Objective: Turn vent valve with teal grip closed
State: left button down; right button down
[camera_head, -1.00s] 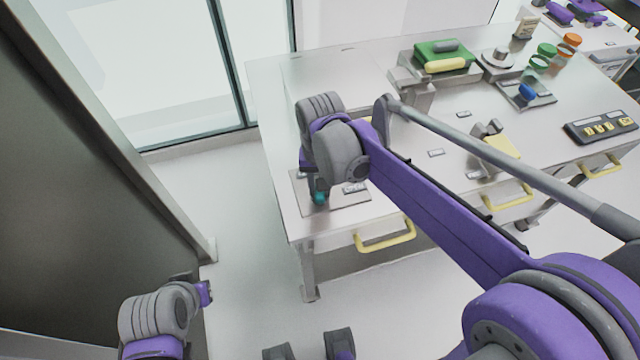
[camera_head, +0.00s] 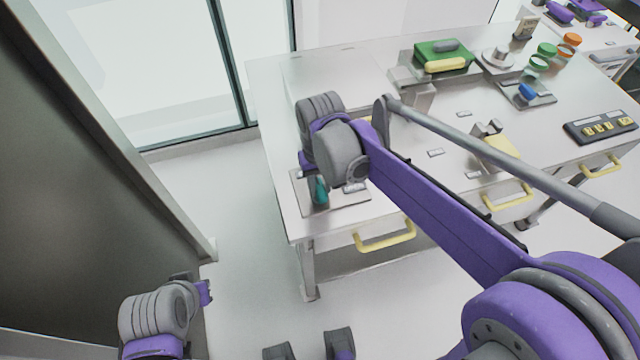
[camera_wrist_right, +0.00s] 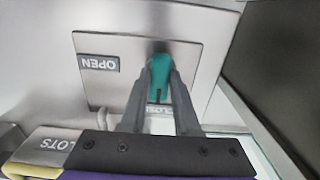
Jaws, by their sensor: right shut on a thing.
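The vent valve's teal grip (camera_head: 320,190) is at the near left corner of the steel table, over a square metal plate (camera_head: 345,203). In the right wrist view the teal grip (camera_wrist_right: 160,70) stands between the fingertips of my right gripper (camera_wrist_right: 159,88), which is shut on it. An OPEN label (camera_wrist_right: 98,63) is on the plate to the left of the grip. Another label (camera_wrist_right: 161,112) is partly hidden behind the fingers. In the head view my right wrist covers part of the valve. My left gripper (camera_head: 196,286) is low at left, away from the table; its jaws are unclear.
The steel table (camera_head: 285,95) holds a green box with a yellow handle (camera_head: 445,57), a blue-handled fixture (camera_head: 528,92) and a button panel (camera_head: 603,126). Yellow drawer handles (camera_head: 385,238) stick out in front. A dark panel (camera_head: 80,150) stands at left.

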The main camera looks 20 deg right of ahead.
aim_at(321, 189)
jog(key=c, duration=0.6)
grip_release()
jog(key=shift+c, duration=0.2)
notch_tip(321, 189, up, 11)
jog(key=shift+p, duration=0.45)
jog(key=shift+s+f, duration=0.1)
jog(key=s+d+f+t+p, duration=0.2)
jog(key=s+d+f+t, duration=0.3)
jog(key=s+f, duration=0.5)
jog(key=s+d, duration=0.1)
jog(key=s, duration=0.3)
jog(key=shift+d+m, duration=0.3)
jog(key=shift+d, duration=0.05)
